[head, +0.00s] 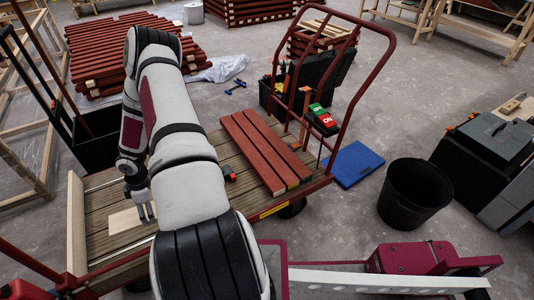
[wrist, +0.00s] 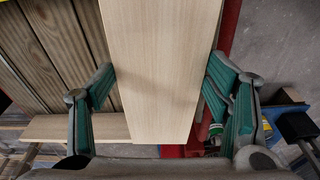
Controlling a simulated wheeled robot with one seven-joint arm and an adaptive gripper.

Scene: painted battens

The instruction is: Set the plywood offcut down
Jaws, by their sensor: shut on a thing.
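The plywood offcut (head: 124,220) is a pale, flat board at the left part of the cart's deck in the head view. In the wrist view the offcut (wrist: 160,50) runs from the top edge down between the green finger pads. My gripper (head: 145,211) is shut on it, with one finger at each long side in the wrist view (wrist: 161,82). The offcut is over or on the slatted deck (head: 107,200); I cannot tell whether it touches. My arm hides part of the deck.
Red-painted battens (head: 262,148) lie on the deck's right part. A pale plank (head: 76,235) runs along its left end. A red tube handle (head: 390,45) rises behind. A blue case (head: 353,164) and a black bucket (head: 415,193) stand on the floor to the right.

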